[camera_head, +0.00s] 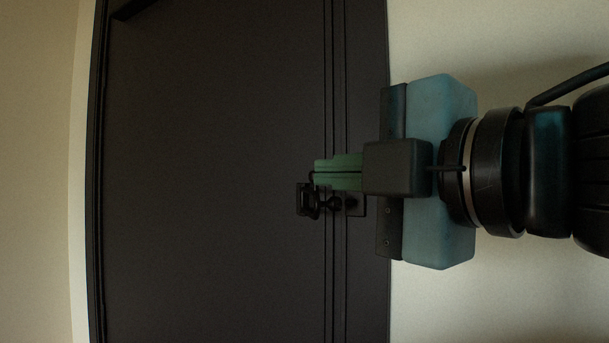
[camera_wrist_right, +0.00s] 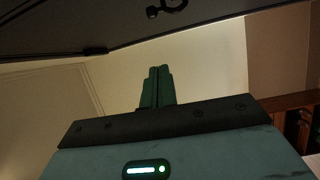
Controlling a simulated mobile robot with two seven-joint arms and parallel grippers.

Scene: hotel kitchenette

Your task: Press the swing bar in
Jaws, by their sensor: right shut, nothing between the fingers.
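The swing bar (camera_head: 308,201) is a small dark metal latch at the right edge of the dark door (camera_head: 210,180) in the head view. Its mount (camera_head: 355,203) sits on the frame beside that edge. My right gripper (camera_head: 317,173) comes in from the right, with its green fingers shut together and empty. The fingertips are at the upper part of the bar in the picture; I cannot tell whether they touch it. In the right wrist view the closed fingers (camera_wrist_right: 157,88) point up, and a dark hooked part of the latch (camera_wrist_right: 168,8) shows at the top edge. My left gripper is not in view.
A pale wall (camera_head: 480,305) lies right of the door frame, behind my right arm. Another pale wall (camera_head: 40,170) lies at the far left. A brown wooden piece of furniture (camera_wrist_right: 291,104) shows at the right of the wrist view.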

